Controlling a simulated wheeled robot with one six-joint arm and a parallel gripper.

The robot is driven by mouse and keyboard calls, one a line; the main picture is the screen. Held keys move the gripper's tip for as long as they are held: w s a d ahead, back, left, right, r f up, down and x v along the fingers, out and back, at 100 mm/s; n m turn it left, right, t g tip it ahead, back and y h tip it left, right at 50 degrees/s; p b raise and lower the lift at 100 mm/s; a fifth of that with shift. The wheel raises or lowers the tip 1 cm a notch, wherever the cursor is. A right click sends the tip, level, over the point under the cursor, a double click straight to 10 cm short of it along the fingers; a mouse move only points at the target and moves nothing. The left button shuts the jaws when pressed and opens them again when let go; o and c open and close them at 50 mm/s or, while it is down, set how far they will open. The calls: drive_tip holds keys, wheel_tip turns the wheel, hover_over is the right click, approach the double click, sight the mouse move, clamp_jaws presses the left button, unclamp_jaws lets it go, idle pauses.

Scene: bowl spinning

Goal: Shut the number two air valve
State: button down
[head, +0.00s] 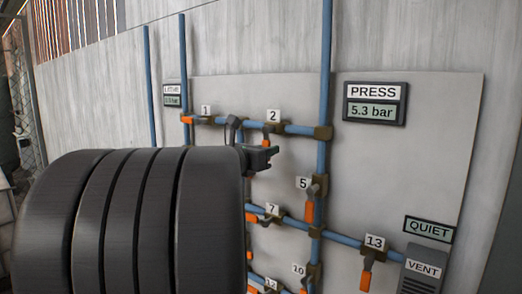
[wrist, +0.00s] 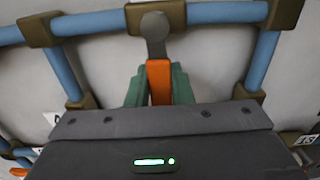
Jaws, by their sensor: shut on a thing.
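The number two valve, under its white label "2" (head: 273,116), sits on the upper blue pipe. Its orange handle (head: 266,140) points down, across the pipe, and my gripper (head: 262,154) is at its lower part. In the wrist view the handle (wrist: 159,78) stands between the green fingers of my gripper (wrist: 159,90), which are shut on it. The grey pivot end of the handle (wrist: 155,27) sits on the brown valve body (wrist: 136,18). The handle's lower end is hidden behind my gripper's body.
Other valves stand close by: valve 1 (head: 189,120) to the left, valve 5 (head: 310,210) below right, valve 7 (head: 254,218) below and valve 13 (head: 367,272) lower right. The press display (head: 372,111) reads 5.3 bar. Another display (head: 429,230) reads QUIET above the vent (head: 422,268).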

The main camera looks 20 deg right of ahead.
drive_tip(key=c, duration=1.3)
unclamp_jaws()
drive_tip(key=b+v, duration=0.1)
drive_tip(key=v, duration=1.2)
drive_tip(key=shift+s+a, duration=0.25)
drive_tip(key=p+x, duration=0.1)
drive_tip(key=x, duration=1.2)
drive_tip(key=shift+w+d, duration=0.25)
drive_tip(key=shift+d, duration=0.05)
drive_tip(key=shift+a, duration=0.15)
